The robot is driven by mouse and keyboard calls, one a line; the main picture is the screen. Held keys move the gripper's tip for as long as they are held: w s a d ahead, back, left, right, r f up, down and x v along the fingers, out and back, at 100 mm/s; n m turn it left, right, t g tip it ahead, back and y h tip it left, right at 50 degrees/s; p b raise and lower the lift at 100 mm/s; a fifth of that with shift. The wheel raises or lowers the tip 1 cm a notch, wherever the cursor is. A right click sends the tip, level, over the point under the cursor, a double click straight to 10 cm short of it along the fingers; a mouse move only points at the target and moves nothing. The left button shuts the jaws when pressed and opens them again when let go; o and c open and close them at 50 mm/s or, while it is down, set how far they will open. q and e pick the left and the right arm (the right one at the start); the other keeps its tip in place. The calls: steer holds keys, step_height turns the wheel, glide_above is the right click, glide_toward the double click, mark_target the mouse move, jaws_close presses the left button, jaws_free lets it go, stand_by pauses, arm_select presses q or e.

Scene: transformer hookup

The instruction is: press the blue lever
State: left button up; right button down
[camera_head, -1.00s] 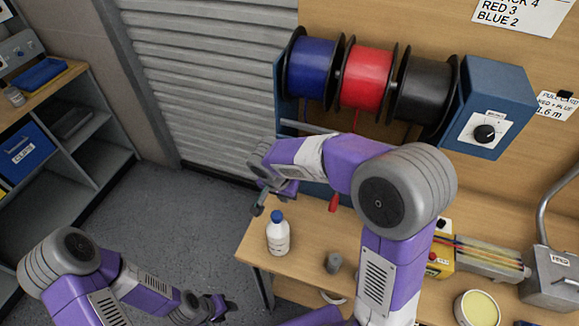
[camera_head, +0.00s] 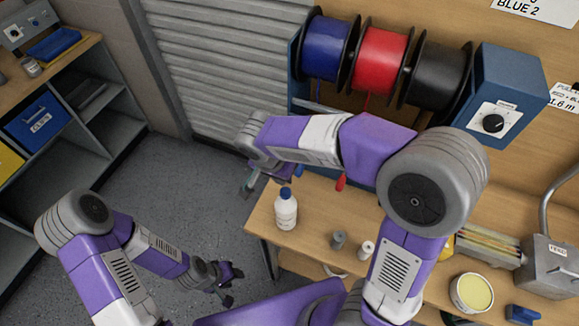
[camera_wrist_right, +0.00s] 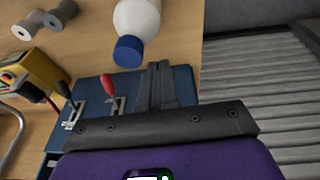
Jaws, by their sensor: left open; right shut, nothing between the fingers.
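In the right wrist view, a blue lever panel (camera_wrist_right: 98,92) carries a red-tipped lever (camera_wrist_right: 107,84) and a black-tipped lever (camera_wrist_right: 64,90). That gripper is shut and empty, beside the red lever. In the head view the right gripper (camera_head: 247,186) is near the table's left edge, and the red lever tip (camera_head: 341,182) shows under my right arm. My left gripper (camera_head: 229,285) is open and empty, low over the floor.
A white bottle with a blue cap (camera_head: 286,213) stands near the right gripper, at the table's left edge. Small grey (camera_head: 338,240) and white (camera_head: 366,249) cylinders stand nearby. Blue (camera_head: 325,50), red (camera_head: 380,58) and black (camera_head: 437,74) spools hang behind. Open floor lies left.

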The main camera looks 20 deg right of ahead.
arm_select(q)
steer(key=shift+r, duration=0.25)
arm_select(e)
steer(key=shift+s+a+r, duration=1.2)
steer(key=shift+s+a, duration=0.1)
